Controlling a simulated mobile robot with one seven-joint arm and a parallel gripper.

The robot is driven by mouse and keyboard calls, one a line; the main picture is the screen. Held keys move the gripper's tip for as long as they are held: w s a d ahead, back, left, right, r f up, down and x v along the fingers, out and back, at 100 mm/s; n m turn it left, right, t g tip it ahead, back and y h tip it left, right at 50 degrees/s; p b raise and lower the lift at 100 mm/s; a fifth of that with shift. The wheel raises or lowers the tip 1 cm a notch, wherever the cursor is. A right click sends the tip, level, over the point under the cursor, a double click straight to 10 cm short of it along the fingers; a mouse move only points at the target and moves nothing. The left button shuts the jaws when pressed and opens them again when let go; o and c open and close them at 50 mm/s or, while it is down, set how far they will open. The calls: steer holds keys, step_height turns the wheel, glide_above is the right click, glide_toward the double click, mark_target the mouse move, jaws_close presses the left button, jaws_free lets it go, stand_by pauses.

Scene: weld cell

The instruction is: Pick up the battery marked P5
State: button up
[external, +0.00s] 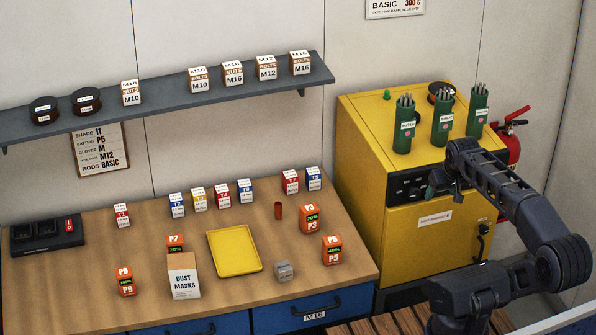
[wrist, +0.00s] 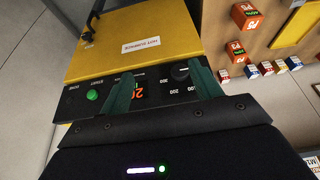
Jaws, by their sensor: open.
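The battery marked P5 (external: 333,250) is an orange block with a black band. It stands upright near the right end of the wooden bench, in front of the similar battery P3 (external: 309,219). In the wrist view, the upper orange battery (wrist: 246,15) appears to be P5, though its label is small; the other orange one (wrist: 236,52) lies below it. My gripper (external: 437,187) is in front of the yellow cabinet, to the right of P5 and well away from it. In the wrist view its green fingers (wrist: 163,88) are apart, with only the cabinet's control panel behind them.
The yellow cabinet (external: 420,255) adjoins the bench's right end and bears green rod canisters (external: 442,122). Batteries P7 (external: 175,243) and P9 (external: 126,281) stand farther left.

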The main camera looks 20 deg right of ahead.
step_height(320, 180, up, 5)
steer(key=n+g, duration=0.5)
steer(key=n, duration=1.2)
glide_above(332, 239)
step_height(332, 239, down, 27)
steer(key=shift+w, duration=0.1)
steer(key=shift+s+f, duration=0.15)
steer(key=shift+f, duration=1.2)
steer(key=shift+s+f, duration=0.1)
steer(key=shift+f, duration=1.25)
steer(key=shift+c, duration=0.2)
